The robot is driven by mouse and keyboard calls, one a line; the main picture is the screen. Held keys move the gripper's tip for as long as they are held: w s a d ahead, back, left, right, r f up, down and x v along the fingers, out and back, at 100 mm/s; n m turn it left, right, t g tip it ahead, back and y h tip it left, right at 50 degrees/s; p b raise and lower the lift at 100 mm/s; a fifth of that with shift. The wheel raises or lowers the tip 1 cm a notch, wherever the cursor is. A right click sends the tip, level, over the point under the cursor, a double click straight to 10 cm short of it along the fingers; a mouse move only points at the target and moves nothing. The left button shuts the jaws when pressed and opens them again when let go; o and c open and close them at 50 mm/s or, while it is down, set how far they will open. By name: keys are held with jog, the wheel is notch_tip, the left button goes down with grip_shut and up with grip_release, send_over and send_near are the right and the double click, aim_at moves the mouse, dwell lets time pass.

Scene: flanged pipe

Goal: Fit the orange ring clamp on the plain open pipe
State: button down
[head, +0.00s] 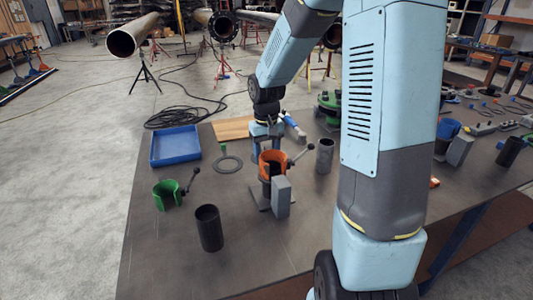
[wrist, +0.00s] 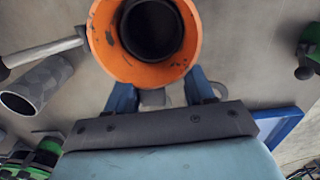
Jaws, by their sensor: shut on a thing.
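The orange ring clamp (head: 272,156), with a dark handle and ball knob to its right, is upright near the middle of the table in the head view. My gripper (head: 266,132) is shut on its far side. In the wrist view the blue fingers are at the near rim of the clamp (wrist: 110,50). A dark open pipe (wrist: 150,30) shows inside the ring. In the head view this pipe stands on a flat base beside a grey block (head: 281,196). I cannot tell how far down the pipe the clamp sits.
A green clamp (head: 167,193) and a black pipe piece (head: 209,229) stand at the front left. A grey pipe piece (head: 325,156) stands right of the orange clamp. A flat ring (head: 228,164) and a blue tray (head: 152,156) lie to the left. Large pipes (head: 130,38) are behind.

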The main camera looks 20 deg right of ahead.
jog(key=shift+s+a+n, duration=0.1)
jog(key=shift+a+n, duration=0.1)
jog(key=shift+n, duration=0.2)
jog(key=c, duration=0.7)
grip_release()
jog(key=shift+r, duration=0.5)
notch_tip(320, 180, up, 22)
jog(key=shift+a+f, duration=0.1)
jog(key=shift+f, duration=0.05)
